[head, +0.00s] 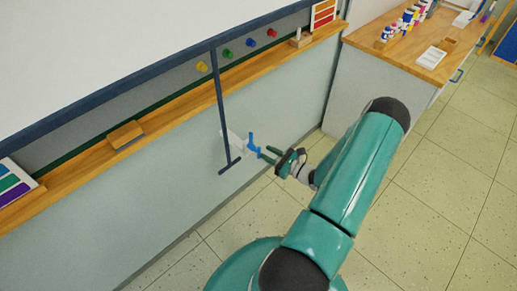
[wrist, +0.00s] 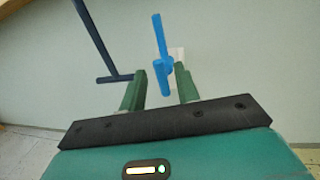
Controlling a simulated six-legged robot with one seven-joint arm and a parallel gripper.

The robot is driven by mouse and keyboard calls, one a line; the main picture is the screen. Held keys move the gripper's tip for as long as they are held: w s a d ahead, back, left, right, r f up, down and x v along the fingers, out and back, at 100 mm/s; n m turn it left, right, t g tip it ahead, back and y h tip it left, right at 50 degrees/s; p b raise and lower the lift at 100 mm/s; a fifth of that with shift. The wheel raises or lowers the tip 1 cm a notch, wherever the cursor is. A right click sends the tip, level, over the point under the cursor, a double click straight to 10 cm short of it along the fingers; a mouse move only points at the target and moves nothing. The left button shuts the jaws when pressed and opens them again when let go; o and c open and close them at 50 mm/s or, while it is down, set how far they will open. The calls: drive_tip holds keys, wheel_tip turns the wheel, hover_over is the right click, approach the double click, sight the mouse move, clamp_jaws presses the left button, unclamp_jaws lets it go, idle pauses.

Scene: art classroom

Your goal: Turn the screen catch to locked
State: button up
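The screen catch is a bright blue handle (head: 252,143) on a small white plate (head: 232,142) on the pale wall panel below the ledge. In the wrist view the blue handle (wrist: 161,40) stands nearly upright, leaning slightly left at its top, with a hub near its middle. My gripper (head: 266,154) is open and close in front of the handle. In the wrist view the green fingers of my gripper (wrist: 160,70) are apart, with the handle's lower part showing between them. I cannot tell whether they touch it. No lock marking is readable.
A dark blue T-shaped bar (head: 221,110) hangs from the screen (head: 100,45) just left of the catch. A wooden ledge (head: 180,100) with an eraser (head: 126,134) runs above. The tiled floor (head: 440,190) is clear.

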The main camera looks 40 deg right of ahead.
sight(259, 149)
drive_tip(key=shift+x, duration=2.35)
drive_tip(key=shift+a, duration=0.1)
clamp_jaws()
